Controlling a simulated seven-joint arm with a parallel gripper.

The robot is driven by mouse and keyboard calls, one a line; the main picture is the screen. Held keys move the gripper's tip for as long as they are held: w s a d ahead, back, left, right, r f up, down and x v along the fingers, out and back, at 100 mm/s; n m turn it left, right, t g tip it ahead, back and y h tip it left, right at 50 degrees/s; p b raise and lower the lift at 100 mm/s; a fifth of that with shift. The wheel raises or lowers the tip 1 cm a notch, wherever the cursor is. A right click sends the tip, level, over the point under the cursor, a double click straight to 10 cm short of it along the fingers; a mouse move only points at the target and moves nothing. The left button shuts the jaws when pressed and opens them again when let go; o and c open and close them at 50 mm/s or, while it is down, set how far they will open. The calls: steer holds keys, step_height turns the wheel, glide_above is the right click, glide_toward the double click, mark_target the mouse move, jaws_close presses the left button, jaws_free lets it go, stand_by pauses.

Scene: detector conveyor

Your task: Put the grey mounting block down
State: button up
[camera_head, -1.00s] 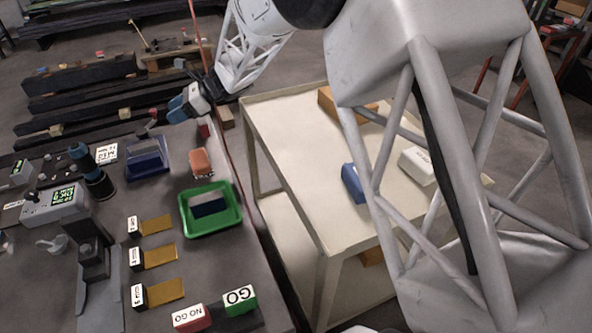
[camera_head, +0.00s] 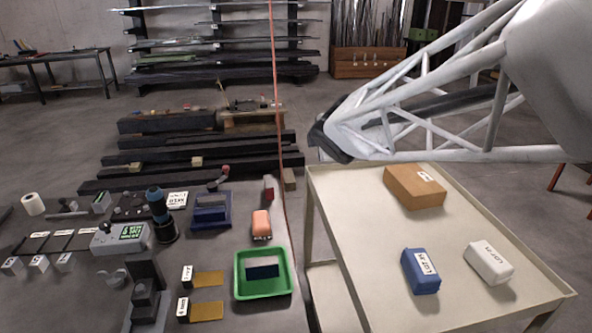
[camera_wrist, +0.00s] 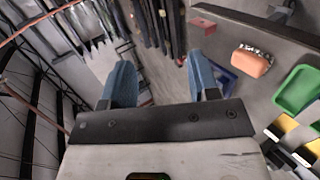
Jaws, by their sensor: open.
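My gripper (camera_wrist: 160,82) shows in the wrist view, its two blue fingers apart with nothing between them. It is off the bench's far end, with floor behind. In the head view its fingers are hidden or out of frame. A block (camera_head: 262,268) with a pale grey top and dark navy side lies in the green tray (camera_head: 287,290) on the bench. I cannot tell for sure that it is the grey mounting block. No other grey block is clearly seen. The tray (camera_wrist: 297,92) is at the right of the wrist view.
A blue fixture (camera_head: 211,212) and an orange item (camera_head: 261,224) stand behind the tray. The cream cart (camera_head: 350,285) to the right holds a cardboard box (camera_head: 414,187), a blue box (camera_head: 420,271) and a white box (camera_head: 489,263). A red upright line runs between bench and cart.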

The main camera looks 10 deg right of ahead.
steer(key=s+f+m+g, duration=0.2)
steer(key=s+m, duration=0.4)
steer(key=s, duration=0.4)
steer(key=s+f+m+g, duration=0.3)
steer(key=s+m, duration=0.3)
steer(key=s, duration=0.4)
steer(key=s+f+m+g, duration=0.2)
steer(key=s+m+g, duration=0.2)
steer(key=s, duration=0.6)
steer(key=shift+s+a+f+m+y, duration=0.2)
steer(key=shift+s+m+y, duration=0.1)
steer(key=shift+m, duration=0.6)
